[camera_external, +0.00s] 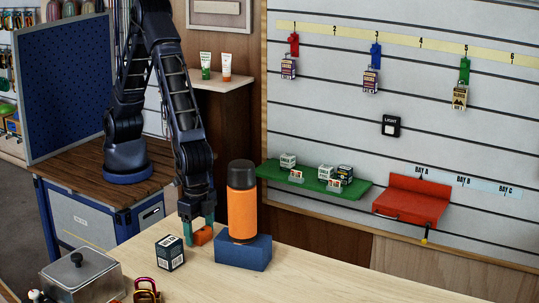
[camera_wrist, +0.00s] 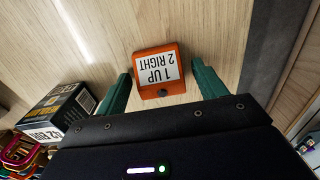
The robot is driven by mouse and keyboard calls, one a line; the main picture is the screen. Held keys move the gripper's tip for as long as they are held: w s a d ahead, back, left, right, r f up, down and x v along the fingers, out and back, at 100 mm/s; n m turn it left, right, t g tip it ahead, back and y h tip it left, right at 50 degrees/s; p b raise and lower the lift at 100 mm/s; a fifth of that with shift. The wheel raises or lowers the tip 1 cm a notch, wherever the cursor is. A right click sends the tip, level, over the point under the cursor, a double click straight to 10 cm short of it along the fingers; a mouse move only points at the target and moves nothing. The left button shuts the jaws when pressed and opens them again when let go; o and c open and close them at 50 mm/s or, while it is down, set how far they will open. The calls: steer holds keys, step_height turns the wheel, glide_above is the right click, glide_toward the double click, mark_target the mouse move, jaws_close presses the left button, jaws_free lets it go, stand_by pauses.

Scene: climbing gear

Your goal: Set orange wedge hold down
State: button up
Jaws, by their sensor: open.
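The orange wedge hold (camera_external: 204,236) rests on the light wooden table, beside the blue block. In the wrist view the wedge hold (camera_wrist: 146,62) shows a white label reading "1 UP 2 RIGHT", upside down, and a small dark hole. My gripper (camera_external: 198,228) points down at it from above. In the wrist view the green fingers of my gripper (camera_wrist: 161,72) are open, one on each side of the wedge, with a visible gap on both sides. The wedge seems to sit on the tabletop; its underside is hidden.
A blue block (camera_external: 243,255) carrying an orange bottle (camera_external: 243,213) stands close on the right. A black-and-white box (camera_external: 170,253) stands on the left. A metal lidded container (camera_external: 82,279) and carabiners (camera_external: 146,290) lie at the front left. The table's right side (camera_external: 330,284) is clear.

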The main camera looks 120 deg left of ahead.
step_height(320, 180, up, 12)
steer(key=f, duration=0.1)
steer(key=s+a+r+t, duration=0.1)
steer(key=s+a+r, duration=0.5)
steer(key=a+r, duration=0.45)
steer(key=s+a+r+t, duration=0.1)
steer(key=s+a+r, duration=0.3)
steer(key=s+a, duration=0.55)
steer(key=s+a+r+t, duration=0.1)
steer(key=s+a+r, duration=0.3)
steer(key=s+a, duration=0.55)
steer(key=s+a+f, duration=0.1)
steer(key=s, duration=0.6)
steer(key=s+a+f+t, duration=0.1)
steer(key=s+a, duration=0.1)
steer(key=s, duration=0.5)
steer(key=shift+a+f+t, duration=0.3)
steer(key=shift+f, duration=0.05)
